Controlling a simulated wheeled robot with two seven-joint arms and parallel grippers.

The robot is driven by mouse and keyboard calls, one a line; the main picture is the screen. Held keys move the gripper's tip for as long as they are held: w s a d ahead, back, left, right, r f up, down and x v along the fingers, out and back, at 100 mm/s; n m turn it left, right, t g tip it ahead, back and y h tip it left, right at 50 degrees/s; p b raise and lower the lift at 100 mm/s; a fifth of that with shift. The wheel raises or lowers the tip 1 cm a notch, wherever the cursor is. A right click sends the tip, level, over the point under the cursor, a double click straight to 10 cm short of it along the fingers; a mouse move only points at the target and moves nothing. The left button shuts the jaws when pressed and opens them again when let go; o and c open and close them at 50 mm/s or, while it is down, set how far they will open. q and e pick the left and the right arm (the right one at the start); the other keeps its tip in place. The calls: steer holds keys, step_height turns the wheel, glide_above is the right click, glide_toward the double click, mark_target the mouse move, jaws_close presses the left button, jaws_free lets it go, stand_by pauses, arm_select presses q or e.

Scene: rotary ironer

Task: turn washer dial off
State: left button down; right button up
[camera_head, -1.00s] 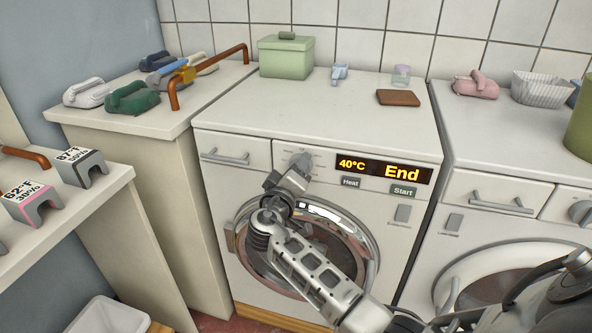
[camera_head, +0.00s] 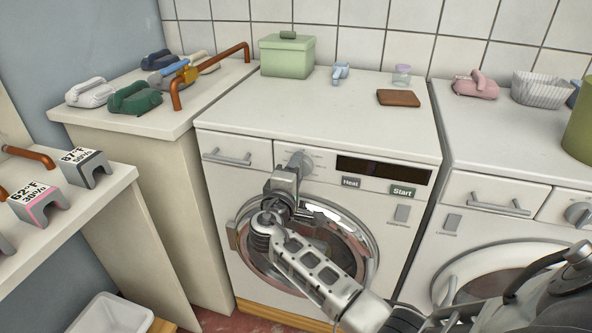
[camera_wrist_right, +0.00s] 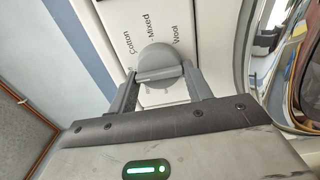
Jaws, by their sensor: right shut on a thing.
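The washer (camera_head: 320,120) stands in the middle of the head view, with its display (camera_head: 383,169) dark. Its grey dial (camera_head: 299,163) sits left of the display. In the right wrist view the dial (camera_wrist_right: 160,62) shows up close, with the labels Cotton, Mixed and Wool around it. My right gripper (camera_head: 288,176) is at the dial, its two fingers (camera_wrist_right: 160,85) on either side of the dial's grip bar and shut on it. The dial's exact pointer position is hard to read. My left gripper is not in view.
The washer's round door (camera_head: 335,245) lies below, behind my right arm. A brown wallet-like item (camera_head: 398,97), a blue peg-like item (camera_head: 340,73) and a green box (camera_head: 287,55) are on top. A second machine (camera_head: 500,165) stands to the right.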

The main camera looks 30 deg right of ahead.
steer(key=shift+f, duration=0.1)
stand_by(0.3)
steer(key=o, duration=1)
steer(key=shift+c, duration=0.2)
steer(key=shift+a, duration=0.1)
